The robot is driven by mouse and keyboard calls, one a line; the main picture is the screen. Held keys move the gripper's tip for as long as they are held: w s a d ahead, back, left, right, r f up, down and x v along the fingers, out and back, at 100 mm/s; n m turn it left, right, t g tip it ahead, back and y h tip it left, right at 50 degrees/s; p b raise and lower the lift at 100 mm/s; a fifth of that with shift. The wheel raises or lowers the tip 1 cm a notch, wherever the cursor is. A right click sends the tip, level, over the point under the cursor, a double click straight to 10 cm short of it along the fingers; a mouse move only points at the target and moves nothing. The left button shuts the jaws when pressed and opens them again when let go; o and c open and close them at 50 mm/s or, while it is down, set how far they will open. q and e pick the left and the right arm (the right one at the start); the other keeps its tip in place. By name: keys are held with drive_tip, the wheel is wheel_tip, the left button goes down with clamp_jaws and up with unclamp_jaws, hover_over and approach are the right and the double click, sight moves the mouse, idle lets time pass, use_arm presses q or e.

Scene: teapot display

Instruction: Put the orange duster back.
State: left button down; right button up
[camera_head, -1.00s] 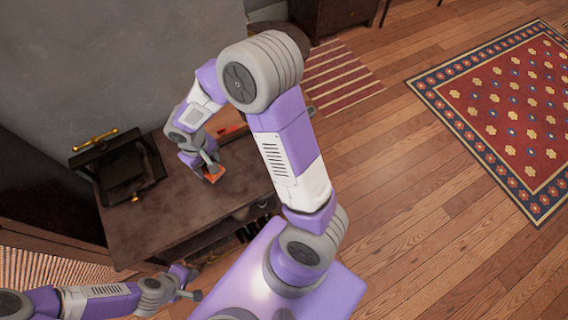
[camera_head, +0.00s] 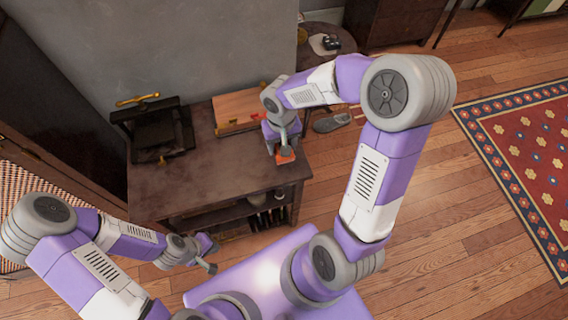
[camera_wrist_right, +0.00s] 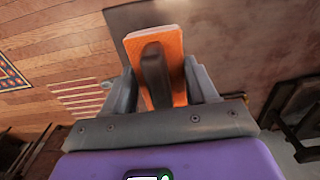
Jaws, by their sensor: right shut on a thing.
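The orange duster (camera_head: 286,155) has an orange pad and a dark handle. My right gripper (camera_head: 283,146) is shut on it, over the right end of the dark table (camera_head: 190,187). In the right wrist view, the dark handle of the duster (camera_wrist_right: 178,45) stands between the fingers of the right gripper (camera_wrist_right: 163,88), with the orange pad behind. I cannot tell whether the pad touches the table top. My left gripper (camera_head: 211,254) is empty and looks open, low in front of the table's left part.
A black press-like device (camera_head: 155,135) with a brass bar stands at the table's back left. A wooden box (camera_head: 243,107) lies at the back, beside my right arm. Dark items stand on the shelf below (camera_head: 268,215). A small round table (camera_head: 325,42) is behind. The table's middle is clear.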

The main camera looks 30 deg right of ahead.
drive_tip(key=f+b, duration=0.1)
drive_tip(key=f, duration=0.4)
drive_tip(key=f+b, duration=0.2)
drive_tip(key=f, duration=0.2)
drive_tip(key=shift+s+d+f+b, duration=0.2)
drive_tip(key=shift+f+b, duration=0.1)
drive_tip(key=shift+f, duration=0.1)
drive_tip(key=shift+w, duration=0.1)
drive_tip(key=o, duration=1)
